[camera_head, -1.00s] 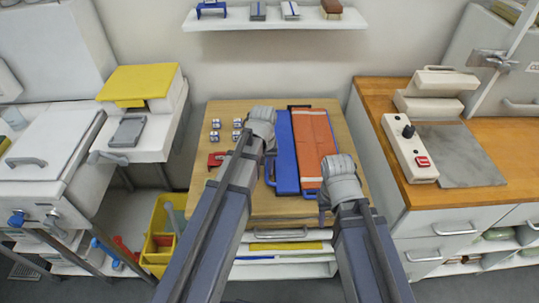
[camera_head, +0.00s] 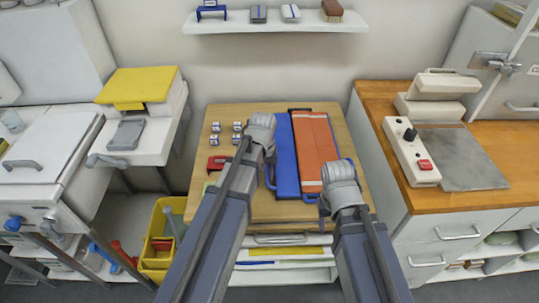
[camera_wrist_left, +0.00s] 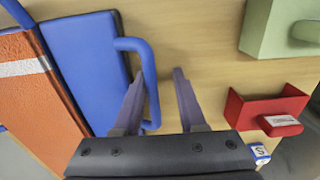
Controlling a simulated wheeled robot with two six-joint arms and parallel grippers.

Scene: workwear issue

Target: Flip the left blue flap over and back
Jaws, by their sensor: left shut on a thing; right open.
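The blue flap (camera_head: 286,155) lies beside an orange panel (camera_head: 317,155) with pale stripes on the wooden worktop. Its blue loop handle (camera_wrist_left: 146,75) sticks out from its edge.
A red holder (camera_head: 217,163) and several small labelled cubes (camera_head: 226,132) sit left of the flap. A green block (camera_wrist_left: 275,28) shows in the left wrist view. A yellow bin (camera_head: 160,240) stands at lower left, and a control box (camera_head: 410,150) sits on the right-hand counter.

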